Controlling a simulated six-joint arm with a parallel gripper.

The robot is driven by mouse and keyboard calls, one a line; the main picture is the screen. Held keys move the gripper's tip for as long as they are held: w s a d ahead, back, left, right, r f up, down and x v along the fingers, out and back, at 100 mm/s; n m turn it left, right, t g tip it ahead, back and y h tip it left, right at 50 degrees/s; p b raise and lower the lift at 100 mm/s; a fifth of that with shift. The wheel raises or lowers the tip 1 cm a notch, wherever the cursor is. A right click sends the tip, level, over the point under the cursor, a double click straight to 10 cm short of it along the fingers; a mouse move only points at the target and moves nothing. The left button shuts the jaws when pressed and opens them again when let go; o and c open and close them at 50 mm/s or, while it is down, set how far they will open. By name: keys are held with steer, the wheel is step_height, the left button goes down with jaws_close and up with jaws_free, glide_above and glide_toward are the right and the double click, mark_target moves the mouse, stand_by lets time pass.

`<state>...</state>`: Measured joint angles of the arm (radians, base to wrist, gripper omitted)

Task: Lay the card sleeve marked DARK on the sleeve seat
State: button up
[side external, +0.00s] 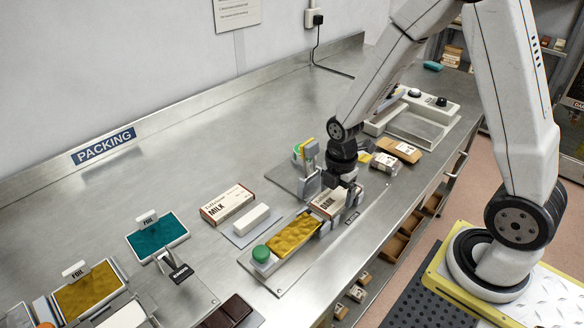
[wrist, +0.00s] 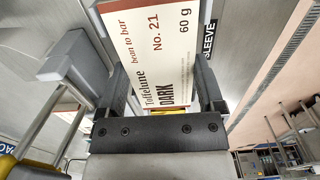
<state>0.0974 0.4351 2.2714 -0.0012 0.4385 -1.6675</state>
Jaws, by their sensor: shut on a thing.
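The card sleeve marked DARK (side external: 326,203) is cream with a brown edge. My gripper (side external: 338,192) is shut on it, with a finger on each side. In the wrist view the sleeve (wrist: 155,50) fills the space between the two dark fingers of my gripper (wrist: 165,88), its printed face showing. It is over the area beside the black SLEEVE label (side external: 352,218), which also shows in the wrist view (wrist: 210,38). The sleeve seat is mostly hidden by the sleeve and gripper. I cannot tell whether the sleeve touches it.
A MILK sleeve (side external: 228,203) and a white block (side external: 251,219) lie further left. A grey post device (side external: 308,160) stands close behind my gripper. Brown packs (side external: 398,151) lie right.

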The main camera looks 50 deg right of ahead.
steer(key=o, duration=0.9)
steer(key=shift+r, duration=0.1)
steer(key=shift+r, duration=3.8)
